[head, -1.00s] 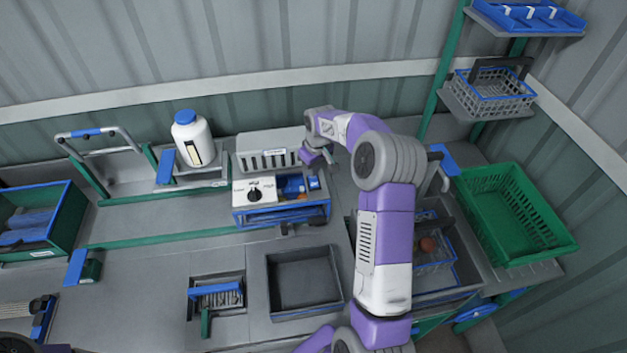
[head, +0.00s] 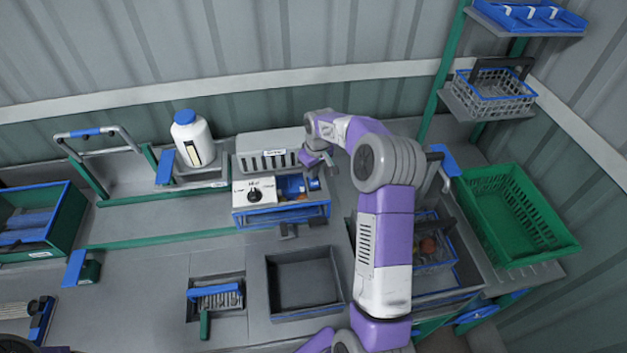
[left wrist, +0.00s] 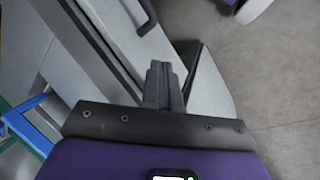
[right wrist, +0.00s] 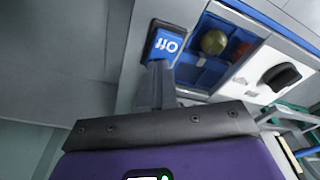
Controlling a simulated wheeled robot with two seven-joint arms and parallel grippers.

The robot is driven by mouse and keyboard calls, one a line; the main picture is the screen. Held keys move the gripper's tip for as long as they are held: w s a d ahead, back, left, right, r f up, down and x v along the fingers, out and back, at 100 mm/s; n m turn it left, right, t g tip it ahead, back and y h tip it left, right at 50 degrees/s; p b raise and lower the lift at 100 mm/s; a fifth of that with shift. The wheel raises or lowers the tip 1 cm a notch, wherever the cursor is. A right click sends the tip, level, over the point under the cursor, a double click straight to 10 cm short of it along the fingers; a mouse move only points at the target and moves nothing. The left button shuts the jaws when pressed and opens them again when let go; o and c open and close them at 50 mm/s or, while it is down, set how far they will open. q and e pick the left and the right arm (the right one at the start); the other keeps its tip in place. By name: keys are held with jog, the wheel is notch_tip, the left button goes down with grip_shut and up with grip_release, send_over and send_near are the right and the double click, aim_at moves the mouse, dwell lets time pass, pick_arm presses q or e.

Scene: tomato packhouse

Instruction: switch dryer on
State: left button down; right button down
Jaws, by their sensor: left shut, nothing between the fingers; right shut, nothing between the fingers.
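The dryer (head: 240,217) is a grey and blue unit at the middle of the bench, with a white panel and a black knob (head: 254,195). A blue plate reading "Off" (right wrist: 168,42) sits at its end in the right wrist view, with the lettering upside down. My right gripper (right wrist: 158,68) is shut and empty, its tips right at the lower edge of this plate; I cannot tell whether they touch. In the head view my right gripper (head: 322,160) is above the dryer's right end. My left gripper (left wrist: 160,70) is shut and empty, by the bench edge above the floor.
A vented grey cover (head: 268,141) stands behind the dryer. A white bottle (head: 193,143) stands behind left. In front are a brush (head: 215,291) and an empty dark tray (head: 304,280). A green crate (head: 512,215) is at right. Bare bench lies left of the dryer.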

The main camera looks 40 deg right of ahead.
jog(key=shift+r+p, duration=2.4)
jog(key=shift+r, duration=1)
jog(key=shift+s+f, duration=0.1)
